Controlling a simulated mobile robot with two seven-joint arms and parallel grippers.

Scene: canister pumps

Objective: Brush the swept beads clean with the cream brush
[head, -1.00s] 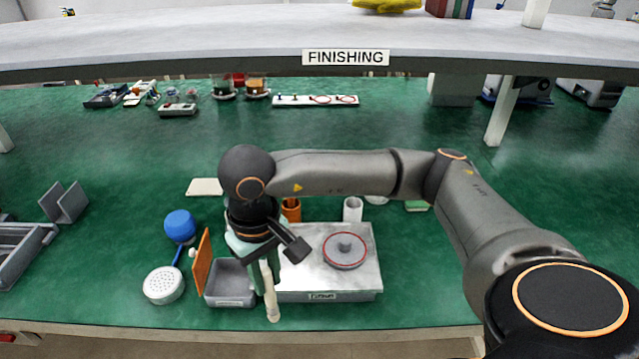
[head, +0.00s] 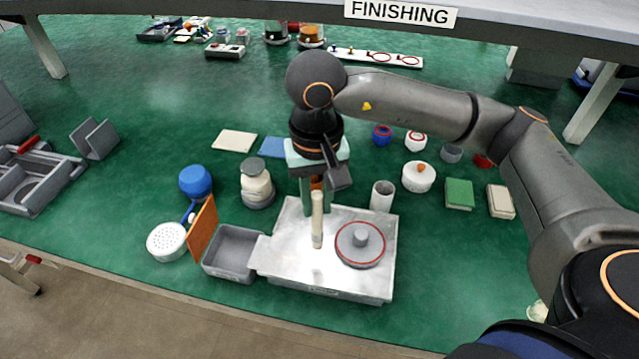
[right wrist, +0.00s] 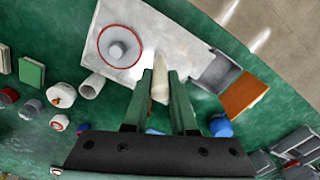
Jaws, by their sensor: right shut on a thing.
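My right gripper (head: 317,203) is shut on the cream brush (head: 317,228), which hangs upright with its lower end over the metal work plate (head: 290,258). I cannot tell whether it touches the plate. The brush also shows between the fingers in the right wrist view (right wrist: 160,82). A grey round disc with a red ring (head: 360,245) lies on the plate, just right of the brush; it also shows in the right wrist view (right wrist: 119,46). I cannot make out separate beads. My left gripper is not in view.
A grey bin (head: 228,272) stands left of the plate beside an orange panel (head: 201,229). A white perforated head (head: 166,242) and a blue ball (head: 195,182) lie farther left. A white cylinder (head: 382,196) and lidded pot (head: 419,177) stand behind, right.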

